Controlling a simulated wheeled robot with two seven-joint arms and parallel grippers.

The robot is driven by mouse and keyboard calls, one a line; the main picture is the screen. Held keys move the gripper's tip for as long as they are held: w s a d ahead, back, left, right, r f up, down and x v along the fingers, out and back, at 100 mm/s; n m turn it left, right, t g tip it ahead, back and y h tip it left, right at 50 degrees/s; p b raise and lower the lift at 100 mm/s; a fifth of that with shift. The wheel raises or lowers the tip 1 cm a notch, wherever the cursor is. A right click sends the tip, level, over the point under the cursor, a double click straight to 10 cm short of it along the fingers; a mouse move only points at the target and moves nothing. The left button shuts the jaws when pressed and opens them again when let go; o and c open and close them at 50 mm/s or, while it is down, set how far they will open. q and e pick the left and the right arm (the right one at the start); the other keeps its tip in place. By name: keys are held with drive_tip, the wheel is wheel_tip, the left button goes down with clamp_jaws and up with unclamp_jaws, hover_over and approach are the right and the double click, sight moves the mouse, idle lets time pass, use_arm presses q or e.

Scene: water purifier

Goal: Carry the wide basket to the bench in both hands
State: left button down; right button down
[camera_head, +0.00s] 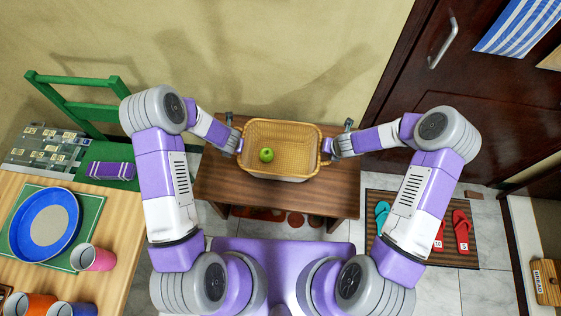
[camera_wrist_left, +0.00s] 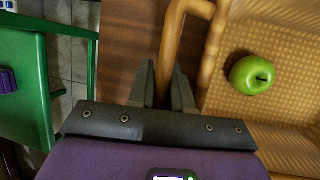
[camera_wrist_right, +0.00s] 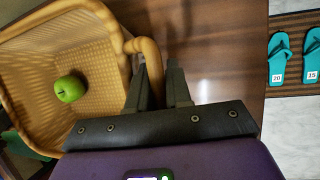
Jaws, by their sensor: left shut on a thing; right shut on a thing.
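The wide tan wicker basket (camera_head: 282,128) is level over the wooden bench (camera_head: 340,190), against the back wall. I cannot tell whether its bottom touches the bench top. A green apple (camera_head: 266,155) lies inside it, left of the middle. My left gripper (camera_head: 238,146) is shut on the basket's left handle (camera_wrist_left: 174,45). My right gripper (camera_head: 329,147) is shut on the right handle (camera_wrist_right: 149,58). In both wrist views the fingers are on either side of a handle bar. The apple also shows in the left wrist view (camera_wrist_left: 252,75) and the right wrist view (camera_wrist_right: 70,88).
A table with a blue plate (camera_head: 45,195) and cups (camera_head: 93,258) stands at left, with a green chair (camera_head: 85,110) behind it. A mat with slippers (camera_head: 461,230) lies right of the bench. A dark door (camera_head: 480,110) is at right.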

use_arm(q)
drive_tip(key=c, duration=1)
unclamp_jaws()
drive_tip(key=shift+c, duration=0.2)
use_arm(e)
drive_tip(key=c, duration=1)
unclamp_jaws()
drive_tip(key=shift+c, duration=0.2)
